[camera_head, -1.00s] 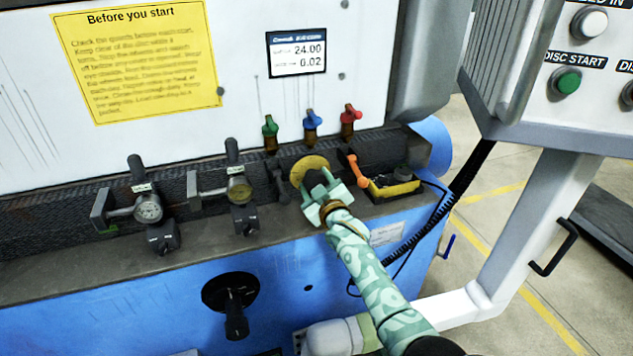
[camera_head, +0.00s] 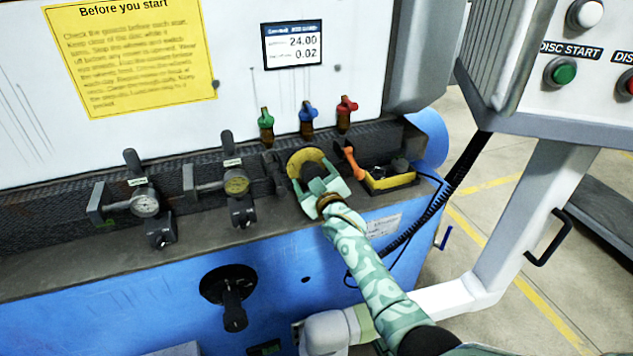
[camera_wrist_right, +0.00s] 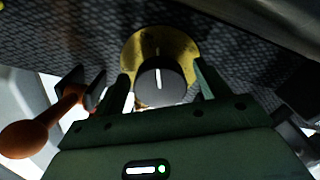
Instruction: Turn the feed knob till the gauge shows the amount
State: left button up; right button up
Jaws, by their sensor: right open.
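The feed knob is a black round knob with a white line, on a yellow disc; it shows best in the right wrist view (camera_wrist_right: 160,82). The yellow disc (camera_head: 305,157) shows behind my right gripper in the head view, where the gripper largely hides the knob. My right gripper (camera_head: 310,179) is open, with one finger on each side of the knob; whether they touch it I cannot tell. The white line points roughly straight up in the wrist view. The display (camera_head: 292,45) on the white panel reads 24.00 above 0.02. My left gripper is not in view.
Green (camera_head: 266,124), blue (camera_head: 307,118) and red (camera_head: 346,111) valve levers stand above the knob. An orange-handled lever (camera_head: 351,161) and a yellow box (camera_head: 390,180) are just right of it. Two dial gauges (camera_head: 145,205) with clamps sit to the left. A black crank (camera_head: 232,297) is below.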

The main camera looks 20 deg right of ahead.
aim_at(314, 176)
jog(key=shift+s+r, duration=0.1)
jog(key=shift+s, duration=0.25)
jog(key=s+p, duration=0.1)
jog(key=s, duration=0.2)
jog(key=s+p, duration=0.2)
jog(key=s, duration=0.1)
jog(key=shift+d+r, duration=0.15)
jog(key=s+p, duration=0.2)
jog(key=s, duration=0.7)
jog(key=shift+s+d+f, duration=0.15)
jog(key=shift+s+f, duration=0.1)
jog(key=shift+f, duration=0.1)
